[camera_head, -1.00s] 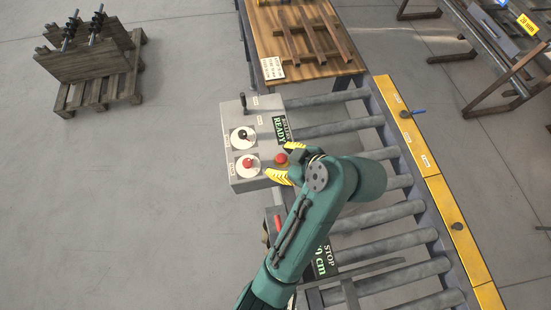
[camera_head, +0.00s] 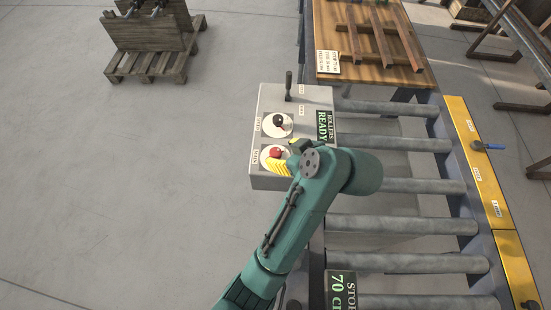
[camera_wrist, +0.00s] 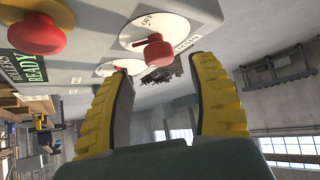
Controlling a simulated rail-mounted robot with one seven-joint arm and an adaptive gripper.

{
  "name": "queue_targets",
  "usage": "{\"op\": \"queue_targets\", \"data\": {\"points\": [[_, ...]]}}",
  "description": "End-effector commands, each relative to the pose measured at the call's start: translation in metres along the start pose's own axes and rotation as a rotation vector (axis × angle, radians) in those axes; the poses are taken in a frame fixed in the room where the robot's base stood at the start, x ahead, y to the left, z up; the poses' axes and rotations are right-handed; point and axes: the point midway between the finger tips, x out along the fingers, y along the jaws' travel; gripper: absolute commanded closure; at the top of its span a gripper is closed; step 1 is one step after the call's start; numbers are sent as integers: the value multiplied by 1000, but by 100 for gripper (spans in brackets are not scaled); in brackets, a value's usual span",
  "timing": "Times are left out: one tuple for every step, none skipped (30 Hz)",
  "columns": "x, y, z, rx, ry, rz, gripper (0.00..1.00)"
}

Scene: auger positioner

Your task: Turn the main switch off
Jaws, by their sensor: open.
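The main switch is a red knob (camera_head: 275,153) on a white round dial on the grey control box (camera_head: 268,100). The knob also shows in the wrist view (camera_wrist: 154,50), on a dial marked OFF. My gripper (camera_head: 287,156) is at the lower part of the box, beside the knob. Its two yellow fingers are open and empty in the wrist view (camera_wrist: 163,68). The knob lies between the fingertips in that picture; whether it is within their reach I cannot tell. My gripper and arm hide part of the box's lower right.
A red mushroom button (camera_wrist: 36,35) on a yellow base sits left of the dial in the wrist view. A black knob (camera_head: 279,119) and a lever (camera_head: 288,85) are farther up the box.

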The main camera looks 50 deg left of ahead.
Motion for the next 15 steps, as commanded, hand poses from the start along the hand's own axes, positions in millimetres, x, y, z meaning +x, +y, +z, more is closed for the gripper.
{"op": "queue_targets", "data": {"points": [[11,-1,-1,1,-2,-6,40],[17,-1,-1,1,-2,-5,40],[24,-1,-1,0,-2,-5,40],[28,-1,-1,1,-1,-3,40],[32,-1,-1,1,-2,-4,40],[37,0,-2,1,-1,-2,40],[39,0,-2,1,-1,-2,40],[41,0,-1,1,-1,-2,40],[43,0,-1,1,-1,-2,40],[44,0,-1,1,-1,-2,40],[44,0,-1,1,-1,-1,40],[45,0,-1,1,-1,-1,40],[45,0,-1,1,-1,0,40],[45,0,-1,1,-1,0,40],[44,0,-1,1,-1,0,40]]}}
